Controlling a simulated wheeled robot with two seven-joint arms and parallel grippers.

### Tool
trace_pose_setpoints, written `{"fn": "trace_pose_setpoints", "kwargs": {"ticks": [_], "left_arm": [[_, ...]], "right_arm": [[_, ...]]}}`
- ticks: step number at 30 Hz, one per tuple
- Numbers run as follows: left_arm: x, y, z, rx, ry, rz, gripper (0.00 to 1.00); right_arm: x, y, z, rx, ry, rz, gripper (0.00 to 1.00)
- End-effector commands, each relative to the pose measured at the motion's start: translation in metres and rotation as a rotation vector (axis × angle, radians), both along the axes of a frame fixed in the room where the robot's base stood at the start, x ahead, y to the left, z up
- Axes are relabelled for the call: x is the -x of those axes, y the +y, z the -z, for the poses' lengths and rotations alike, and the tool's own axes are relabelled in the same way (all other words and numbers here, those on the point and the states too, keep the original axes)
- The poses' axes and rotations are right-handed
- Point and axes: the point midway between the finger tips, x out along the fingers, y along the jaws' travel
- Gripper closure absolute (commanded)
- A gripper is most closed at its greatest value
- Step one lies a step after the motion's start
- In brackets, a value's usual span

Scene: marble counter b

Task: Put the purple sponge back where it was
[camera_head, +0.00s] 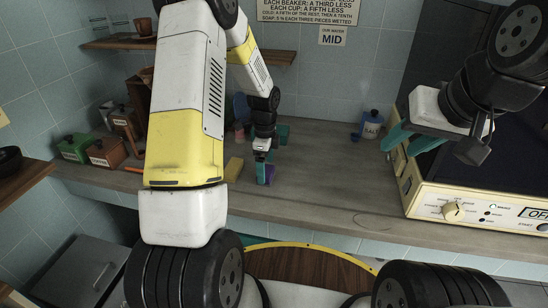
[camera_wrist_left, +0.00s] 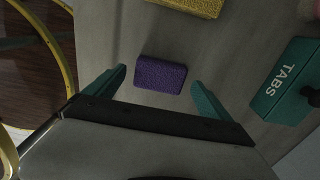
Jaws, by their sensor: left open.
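The purple sponge (camera_wrist_left: 161,76) lies flat on the grey counter in the left wrist view, between and a little ahead of my left gripper's teal fingers. Bare counter shows on both sides of it. My left gripper (camera_wrist_left: 158,84) is open and empty. In the head view my left gripper (camera_head: 262,171) is low over the counter near its front edge, and the sponge (camera_head: 270,174) shows partly behind the fingers. My right gripper (camera_head: 411,141) is up at the right, in front of the oven, with its teal fingers apart and nothing between them.
A yellow sponge (camera_head: 233,168) lies left of my left gripper. A teal TABS box (camera_wrist_left: 287,80) stands to the right in the wrist view. A blue salt jar (camera_head: 372,125) stands at the back, beside the oven (camera_head: 470,207). The counter between is clear.

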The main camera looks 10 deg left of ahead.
Motion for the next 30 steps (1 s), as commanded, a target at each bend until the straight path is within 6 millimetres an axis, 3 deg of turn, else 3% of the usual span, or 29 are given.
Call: {"fn": "trace_pose_setpoints", "kwargs": {"ticks": [9,17,20,23,30], "left_arm": [[-0.001,0.0,-0.068,0.0,-0.005,-0.002,0.06],[0.001,0.0,-0.096,0.0,-0.007,-0.015,0.06],[0.009,0.0,-0.119,0.006,-0.037,-0.088,0.06],[0.028,-0.001,-0.156,0.024,-0.089,-0.236,0.06],[0.102,-0.006,-0.242,0.15,-0.226,-0.714,0.06]], "right_arm": [[0.0,0.0,0.0,0.0,0.0,0.0,0.64],[0.0,0.0,0.0,0.0,0.0,0.0,0.64],[0.0,0.0,0.0,0.0,0.0,0.0,0.64],[0.0,0.0,0.0,0.0,0.0,0.0,0.64],[0.0,0.0,0.0,0.0,0.0,0.0,0.64]]}}
